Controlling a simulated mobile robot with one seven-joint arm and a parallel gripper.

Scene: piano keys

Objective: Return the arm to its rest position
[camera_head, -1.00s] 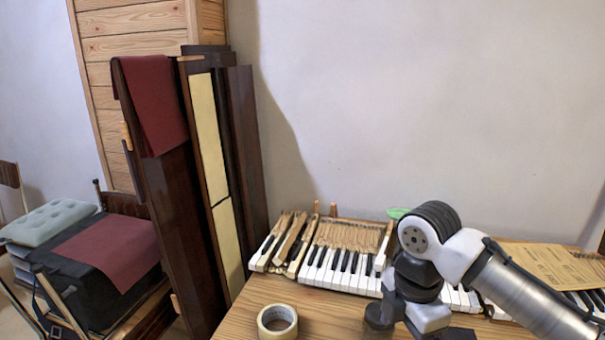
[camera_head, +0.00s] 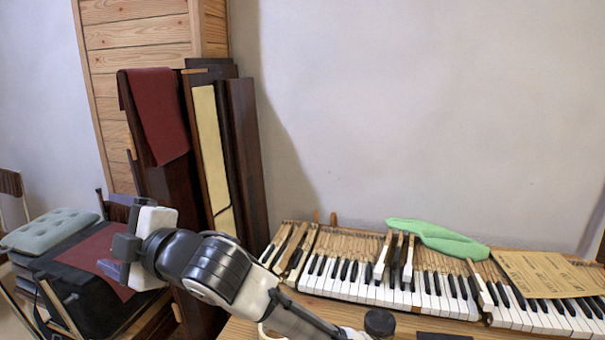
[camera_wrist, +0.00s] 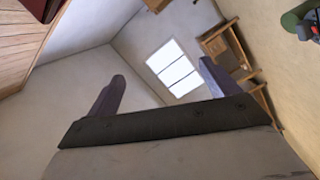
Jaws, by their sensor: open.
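My gripper (camera_head: 126,248) is at the left of the head view, at the end of my arm, in front of the dark bench with the red cloth. In the wrist view my gripper (camera_wrist: 160,72) has its two fingers wide apart with nothing between them, so it is open and empty. The wrist view past the fingers shows walls, a bright window (camera_wrist: 173,68) and distant furniture. The piano keys (camera_head: 390,290) lie on the wooden table to the right, clear of my gripper.
A green cloth (camera_head: 437,240) lies behind the keys, and a brown paper sheet (camera_head: 545,274) lies over them at right. Dark panels (camera_head: 245,150) lean on the wall behind my arm. A pale cushion (camera_head: 48,232) sits at far left. The tape roll is mostly hidden by my arm.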

